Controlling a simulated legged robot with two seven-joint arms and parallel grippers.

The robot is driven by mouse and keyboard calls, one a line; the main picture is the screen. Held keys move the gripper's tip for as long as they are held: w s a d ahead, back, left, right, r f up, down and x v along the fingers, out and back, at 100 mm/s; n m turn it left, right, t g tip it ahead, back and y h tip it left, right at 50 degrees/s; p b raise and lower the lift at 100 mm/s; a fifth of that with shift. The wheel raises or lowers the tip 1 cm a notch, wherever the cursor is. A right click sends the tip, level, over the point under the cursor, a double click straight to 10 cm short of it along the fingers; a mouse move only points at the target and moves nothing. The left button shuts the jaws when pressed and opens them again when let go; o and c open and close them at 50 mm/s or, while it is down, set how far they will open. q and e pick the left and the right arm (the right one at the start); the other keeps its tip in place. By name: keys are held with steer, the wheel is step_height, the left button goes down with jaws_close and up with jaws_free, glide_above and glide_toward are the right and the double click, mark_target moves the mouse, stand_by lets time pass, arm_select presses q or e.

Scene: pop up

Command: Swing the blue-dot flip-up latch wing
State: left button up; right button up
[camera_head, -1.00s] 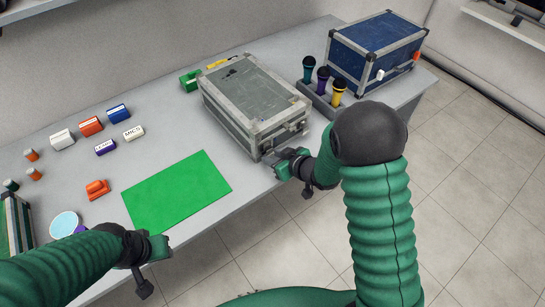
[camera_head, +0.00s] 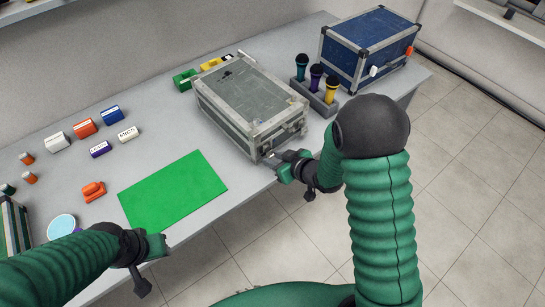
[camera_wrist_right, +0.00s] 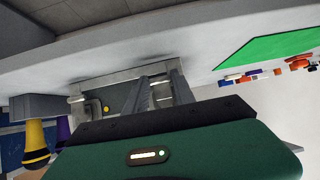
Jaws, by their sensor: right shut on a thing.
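A grey metal-edged case (camera_head: 240,92) lies closed on the table, its lid dark and scuffed. My right gripper (camera_head: 275,163) is at the lower front corner of the case. In the right wrist view its two fingers (camera_wrist_right: 160,80) are at the case's front face, shut on a small part that they mostly hide, apparently a latch wing. A yellow dot (camera_wrist_right: 105,109) shows beside the fingers on the case front; I see no blue dot. My left gripper (camera_head: 160,246) hangs near the table's front edge, away from the case; its jaws are unclear.
A green mat (camera_head: 173,190) lies left of the case. Microphones in a grey holder (camera_head: 320,102) stand to its right, with a blue case (camera_head: 368,45) behind. Small coloured blocks (camera_head: 85,127) are at the left. The table's front edge runs beneath my right gripper.

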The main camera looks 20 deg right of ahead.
steer(key=shift+s+r, duration=0.15)
steer(key=shift+s, duration=0.05)
steer(key=shift+s+d+r, duration=0.1)
steer(key=shift+s+d, duration=0.05)
steer(key=shift+s, duration=0.2)
steer(key=shift+s+d+r+p, duration=0.15)
steer(key=shift+s+d+p, duration=0.05)
steer(key=shift+s+p, duration=0.25)
jaws_close()
jaws_free()
steer(key=o, duration=0.4)
